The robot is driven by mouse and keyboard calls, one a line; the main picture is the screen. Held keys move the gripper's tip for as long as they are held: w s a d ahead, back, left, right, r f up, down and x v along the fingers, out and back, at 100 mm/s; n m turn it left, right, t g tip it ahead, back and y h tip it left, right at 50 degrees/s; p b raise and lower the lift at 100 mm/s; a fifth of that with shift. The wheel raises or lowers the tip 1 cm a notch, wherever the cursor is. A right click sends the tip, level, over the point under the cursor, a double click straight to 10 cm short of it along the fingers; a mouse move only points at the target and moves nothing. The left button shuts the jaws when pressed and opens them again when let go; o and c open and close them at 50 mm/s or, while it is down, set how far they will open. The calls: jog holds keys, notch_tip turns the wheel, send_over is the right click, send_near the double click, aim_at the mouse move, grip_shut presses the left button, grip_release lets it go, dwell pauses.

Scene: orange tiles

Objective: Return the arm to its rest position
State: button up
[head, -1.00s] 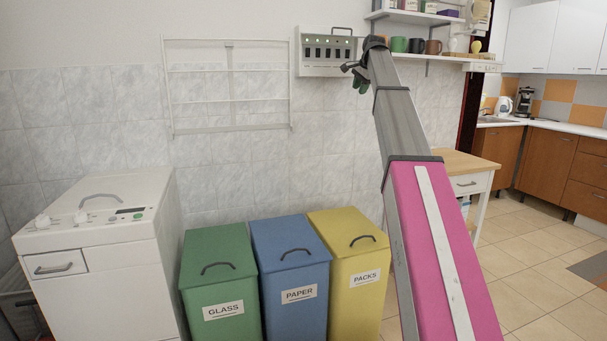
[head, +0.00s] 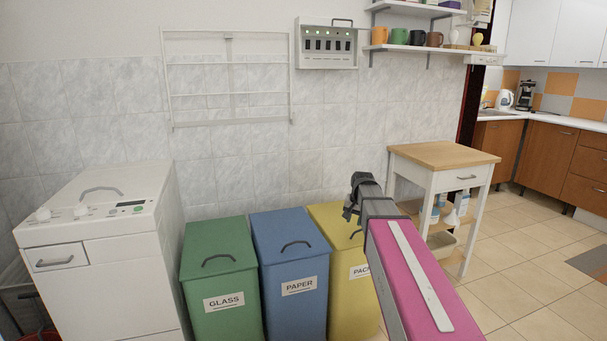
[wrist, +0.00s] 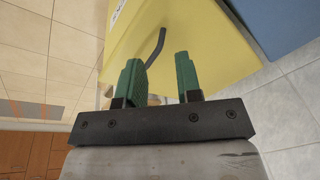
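My arm, grey with a pink section, comes up from the lower right in the head view and ends in front of the yellow bin (head: 327,220). My gripper (head: 350,208) is small and dark there, and its fingers are hard to make out. In the wrist view my gripper (wrist: 158,68) has its two green fingers spread apart, with nothing between them. The yellow bin (wrist: 205,35) and its dark handle (wrist: 154,47) show beyond the fingers. I cannot tell how far the fingers are from the bin.
A green bin (head: 218,265) and a blue bin (head: 290,250) stand left of the yellow one. A white washing machine (head: 110,250) stands at the left, a wooden-topped cart (head: 440,154) at the right. A control panel (head: 327,46) and shelf (head: 415,48) are on the wall.

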jog(key=s+f+n+g, duration=0.1)
jog(key=s+f+n, duration=0.1)
jog(key=s+f, duration=0.6)
jog(key=s+f+n+g, duration=0.1)
jog(key=s+f+n, duration=0.1)
jog(key=s+f, duration=0.7)
jog(key=s+a, duration=0.1)
jog(key=s, duration=0.5)
jog(key=shift+s+f+n+h, duration=0.2)
jog(key=shift+s+n+h, duration=0.1)
jog(key=shift+s+h, duration=0.1)
